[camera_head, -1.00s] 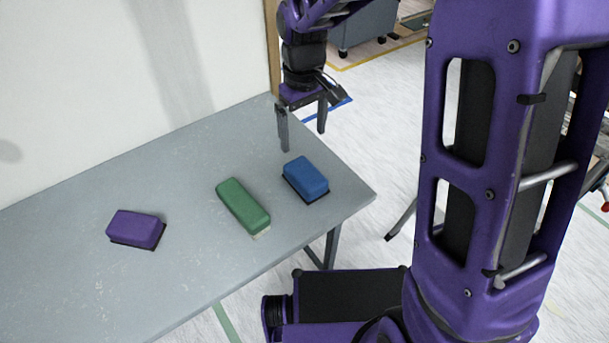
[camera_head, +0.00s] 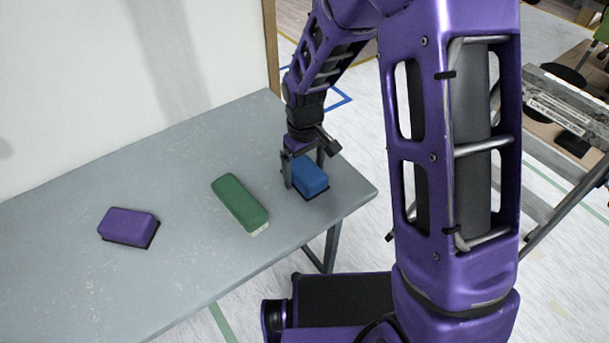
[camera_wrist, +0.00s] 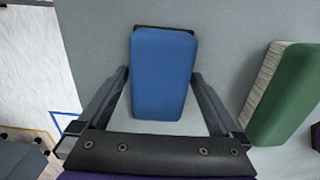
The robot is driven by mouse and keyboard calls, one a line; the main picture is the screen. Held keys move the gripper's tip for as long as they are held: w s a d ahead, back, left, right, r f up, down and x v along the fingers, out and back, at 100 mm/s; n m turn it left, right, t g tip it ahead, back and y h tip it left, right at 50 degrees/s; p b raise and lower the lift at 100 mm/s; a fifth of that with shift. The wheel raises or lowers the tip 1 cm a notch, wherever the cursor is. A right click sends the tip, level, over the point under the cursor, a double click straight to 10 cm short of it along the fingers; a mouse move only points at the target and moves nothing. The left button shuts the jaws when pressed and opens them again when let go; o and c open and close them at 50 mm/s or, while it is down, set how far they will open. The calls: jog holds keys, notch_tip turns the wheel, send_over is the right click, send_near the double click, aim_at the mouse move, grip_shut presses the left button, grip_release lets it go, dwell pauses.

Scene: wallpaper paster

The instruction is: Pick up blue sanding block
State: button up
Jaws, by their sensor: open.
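The blue sanding block (camera_head: 309,181) lies on the grey table near its right end, with a dark base edge showing under it. It also fills the middle of the wrist view (camera_wrist: 163,75). My gripper (camera_head: 305,176) is down at the block, pointing at the table. In the wrist view its open fingers (camera_wrist: 162,90) stand one on each side of the block's near part, with a gap on both sides. The block rests on the table and is not held.
A green block (camera_head: 240,204) lies left of the blue one, and it shows at the right edge of the wrist view (camera_wrist: 290,95). A purple block (camera_head: 128,226) lies farther left. The table (camera_head: 190,260) is otherwise clear. A wall stands behind it.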

aim_at(304, 168)
jog(key=shift+f, duration=0.2)
jog(key=shift+c, duration=0.2)
jog(key=c, duration=1.3)
jog(key=shift+o, duration=0.2)
notch_tip(304, 168, up, 10)
jog(key=shift+r+p, duration=0.1)
jog(key=shift+p, duration=0.95)
jog(key=o, duration=0.9)
jog(key=shift+c, duration=0.2)
jog(key=c, duration=0.8)
